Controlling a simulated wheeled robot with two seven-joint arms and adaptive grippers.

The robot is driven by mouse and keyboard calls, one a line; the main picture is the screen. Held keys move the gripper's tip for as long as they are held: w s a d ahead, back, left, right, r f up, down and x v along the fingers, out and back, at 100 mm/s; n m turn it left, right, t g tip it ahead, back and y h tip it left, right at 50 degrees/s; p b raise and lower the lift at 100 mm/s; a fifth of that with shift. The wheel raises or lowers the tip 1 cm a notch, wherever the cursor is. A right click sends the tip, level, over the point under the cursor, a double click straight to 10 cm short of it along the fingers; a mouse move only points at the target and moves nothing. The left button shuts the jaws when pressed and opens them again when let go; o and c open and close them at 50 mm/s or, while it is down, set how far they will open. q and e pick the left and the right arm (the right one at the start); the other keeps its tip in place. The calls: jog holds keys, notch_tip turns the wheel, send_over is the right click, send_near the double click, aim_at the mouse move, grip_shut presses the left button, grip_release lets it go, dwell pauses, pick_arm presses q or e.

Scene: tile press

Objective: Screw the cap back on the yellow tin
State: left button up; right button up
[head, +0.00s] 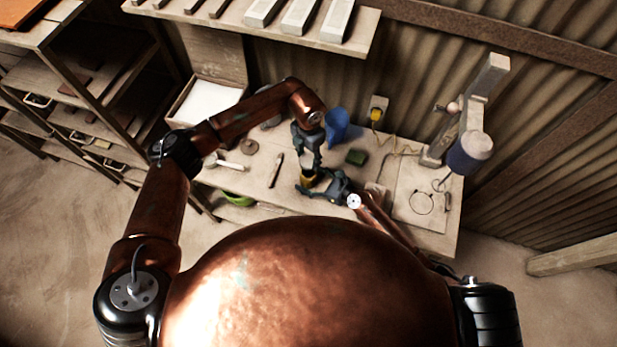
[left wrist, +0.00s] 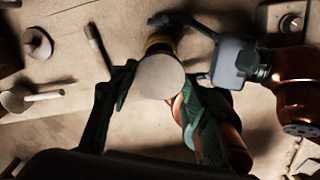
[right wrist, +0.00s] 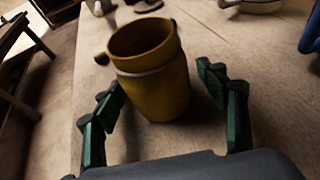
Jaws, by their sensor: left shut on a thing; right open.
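The yellow tin (right wrist: 152,88) stands upright on the bench. In the right wrist view its mouth is open and dark inside. In the head view it (head: 308,181) shows partly, below my left gripper (head: 309,168). In the left wrist view my left gripper (left wrist: 160,82) is shut on the cap (left wrist: 160,77), a pale round disc, with the tin's yellow rim (left wrist: 160,41) just beyond it. My right gripper (right wrist: 163,98) is open low on the bench, its fingers either side of the tin; contact is unclear. The gap between cap and tin is hard to judge.
A brown disc (head: 249,147), a white-handled tool (head: 228,164) and a brush (head: 276,170) lie left. A press stand (head: 462,125) rises at right.

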jog(key=shift+c, duration=0.4)
jog(key=c, duration=1.7)
pick_arm(q)
jog(key=shift+f, duration=2.5)
jog(key=shift+f, duration=0.9)
jog(key=shift+f, duration=0.55)
jog(key=o, duration=0.7)
pick_arm(e)
grip_shut()
